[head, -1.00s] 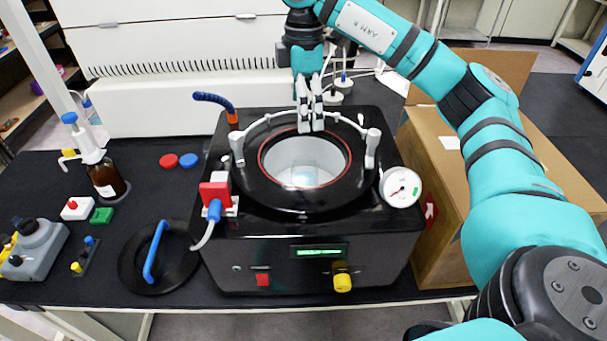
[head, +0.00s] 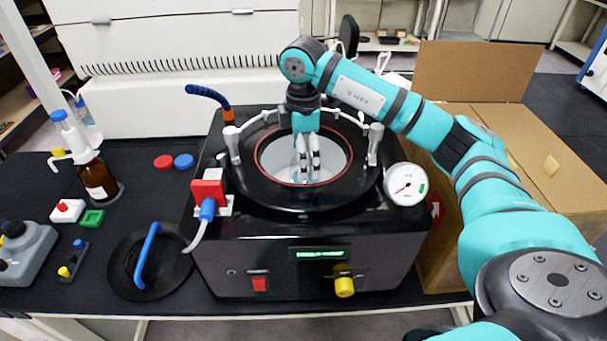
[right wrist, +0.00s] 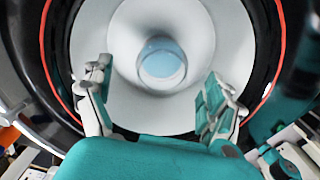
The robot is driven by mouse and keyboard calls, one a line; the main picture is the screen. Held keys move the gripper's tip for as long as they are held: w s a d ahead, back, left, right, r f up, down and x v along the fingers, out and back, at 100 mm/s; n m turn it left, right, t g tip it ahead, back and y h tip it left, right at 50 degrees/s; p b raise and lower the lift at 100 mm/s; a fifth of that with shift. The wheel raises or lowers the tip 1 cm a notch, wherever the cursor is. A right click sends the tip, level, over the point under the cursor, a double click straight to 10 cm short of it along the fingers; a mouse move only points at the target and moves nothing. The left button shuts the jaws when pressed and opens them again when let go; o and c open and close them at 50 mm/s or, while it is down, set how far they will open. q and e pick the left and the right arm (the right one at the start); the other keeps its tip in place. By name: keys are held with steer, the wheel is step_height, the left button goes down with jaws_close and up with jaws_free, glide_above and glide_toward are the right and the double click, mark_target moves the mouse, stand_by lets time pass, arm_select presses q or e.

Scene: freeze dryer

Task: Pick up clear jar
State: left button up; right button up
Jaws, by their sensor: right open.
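The clear jar (right wrist: 162,62) stands on the floor of the freeze dryer's round white chamber (right wrist: 110,40), with pale blue contents showing in the right wrist view. In the head view the jar is mostly hidden behind my right gripper (head: 307,173). That gripper points down into the chamber opening, above the jar. Its two fingers are spread apart with nothing between them; in the right wrist view the fingertips (right wrist: 158,75) lie on either side of the jar's line, short of it. My left gripper is not in view.
The black freeze dryer (head: 300,265) has a red-edged opening with a raised rail around it. Its lid (head: 125,265) with a blue handle lies on the bench at left.

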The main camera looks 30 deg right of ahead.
steer(key=shift+f, duration=0.3)
step_height(320, 180, down, 5)
steer(key=shift+s+r+p, duration=0.1)
steer(key=shift+s+p, duration=0.05)
steer(key=shift+p, duration=1)
steer(key=shift+f, duration=0.3)
steer(key=c, duration=1.4)
